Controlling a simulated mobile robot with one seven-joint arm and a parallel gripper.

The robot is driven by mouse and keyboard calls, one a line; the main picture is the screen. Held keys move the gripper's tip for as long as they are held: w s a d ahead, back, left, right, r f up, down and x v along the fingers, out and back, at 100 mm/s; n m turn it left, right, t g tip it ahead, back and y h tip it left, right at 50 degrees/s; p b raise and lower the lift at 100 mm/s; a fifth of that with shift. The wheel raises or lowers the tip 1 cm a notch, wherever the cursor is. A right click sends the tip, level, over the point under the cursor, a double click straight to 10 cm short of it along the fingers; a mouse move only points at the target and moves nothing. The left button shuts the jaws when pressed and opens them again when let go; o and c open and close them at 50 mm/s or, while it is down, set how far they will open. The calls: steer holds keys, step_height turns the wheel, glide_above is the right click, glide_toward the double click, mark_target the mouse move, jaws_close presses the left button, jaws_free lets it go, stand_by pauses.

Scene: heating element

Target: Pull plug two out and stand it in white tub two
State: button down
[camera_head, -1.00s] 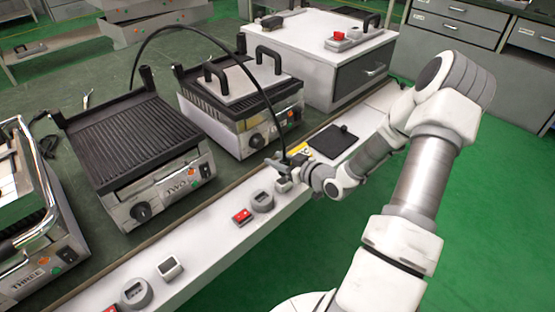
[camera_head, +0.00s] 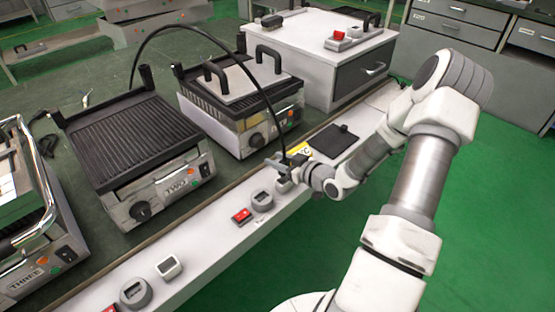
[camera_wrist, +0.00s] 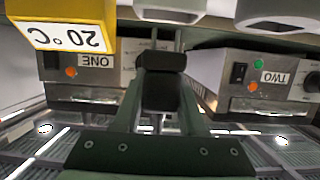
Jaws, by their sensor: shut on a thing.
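My gripper (camera_head: 277,164) is shut on a black plug over the white shelf. The plug (camera_wrist: 161,80) shows as a dark block between the fingers in the wrist view. A black cable (camera_head: 205,32) arcs from the grill labelled TWO (camera_head: 160,187) to my gripper. A small white tub (camera_head: 284,186) is just below my gripper, beside a round grey socket (camera_head: 262,201). I cannot tell whether the plug's lower end is inside the tub or above it. No plug shows in that socket.
Grill ONE (camera_head: 238,140) stands close behind my gripper; grill THREE (camera_head: 35,265) is at the left. A yellow 20 °C display (camera_wrist: 70,22) is beside the gripper. A red switch (camera_head: 241,216), another white tub (camera_head: 169,267) and another round socket (camera_head: 135,293) line the shelf.

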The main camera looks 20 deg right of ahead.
steer(key=shift+f+b, duration=1.75)
steer(key=shift+f, duration=0.5)
steer(key=shift+c, duration=1.9)
jaws_free()
steer(key=shift+r, duration=0.1)
steer(key=p+v, duration=0.4)
steer(key=v, duration=1.3)
steer(key=shift+s+p, duration=0.2)
steer(key=shift+p, duration=0.2)
steer(key=shift+w+d+r, duration=0.1)
